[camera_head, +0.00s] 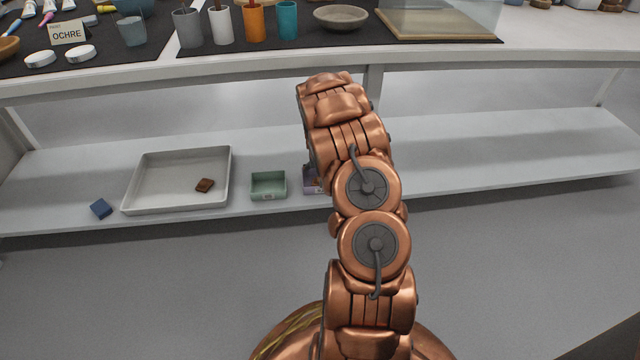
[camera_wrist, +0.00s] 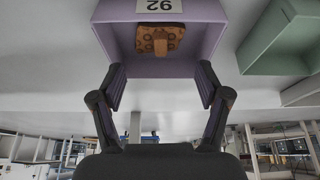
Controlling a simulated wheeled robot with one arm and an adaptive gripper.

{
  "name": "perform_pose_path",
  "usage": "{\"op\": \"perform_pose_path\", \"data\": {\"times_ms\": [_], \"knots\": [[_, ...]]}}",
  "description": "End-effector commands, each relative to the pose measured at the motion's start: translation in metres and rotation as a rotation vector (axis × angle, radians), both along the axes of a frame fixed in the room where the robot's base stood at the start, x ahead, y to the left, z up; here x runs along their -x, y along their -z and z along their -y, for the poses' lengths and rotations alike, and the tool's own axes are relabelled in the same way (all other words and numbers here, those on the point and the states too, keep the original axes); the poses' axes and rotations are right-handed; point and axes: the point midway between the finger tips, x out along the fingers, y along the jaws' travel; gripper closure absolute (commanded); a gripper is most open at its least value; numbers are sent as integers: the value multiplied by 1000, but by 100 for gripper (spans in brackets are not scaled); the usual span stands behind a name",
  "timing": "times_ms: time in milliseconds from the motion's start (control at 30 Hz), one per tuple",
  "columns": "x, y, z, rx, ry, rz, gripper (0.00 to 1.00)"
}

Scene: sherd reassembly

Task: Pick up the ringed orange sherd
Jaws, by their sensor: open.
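The ringed orange sherd (camera_wrist: 158,38) shows in the wrist view, with ring marks and a lighter orange bar-like part across its middle. It is in a purple box (camera_wrist: 212,28) with a white number label. My gripper (camera_wrist: 160,72) is open and empty, its two dark fingers apart at the box's open side. The sherd appears between and beyond the fingertips, with no visible contact. In the head view, the purple box (camera_head: 311,180) sits on the lower shelf, partly hidden by my arm. My gripper is hidden there behind the arm.
A green box (camera_head: 268,186) stands just left of the purple one; it also shows in the wrist view (camera_wrist: 285,40). A grey tray (camera_head: 160,182) holds a brown sherd (camera_head: 204,185). A blue block (camera_head: 101,209) lies farther left. The tabletop (camera_head: 200,62) overhangs the shelf; the shelf's right is clear.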

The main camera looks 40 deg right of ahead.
Motion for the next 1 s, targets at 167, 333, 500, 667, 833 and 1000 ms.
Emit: {"op": "perform_pose_path", "data": {"times_ms": [167,333,500,667,833,1000], "knots": [[-1,18,3,0,2,0,25],[-4,39,7,1,1,0,25],[-8,50,9,-1,1,-1,25],[-9,48,9,-1,2,0,25],[-9,48,9,-1,2,0,35],[-9,48,9,-1,2,0,53]]}}
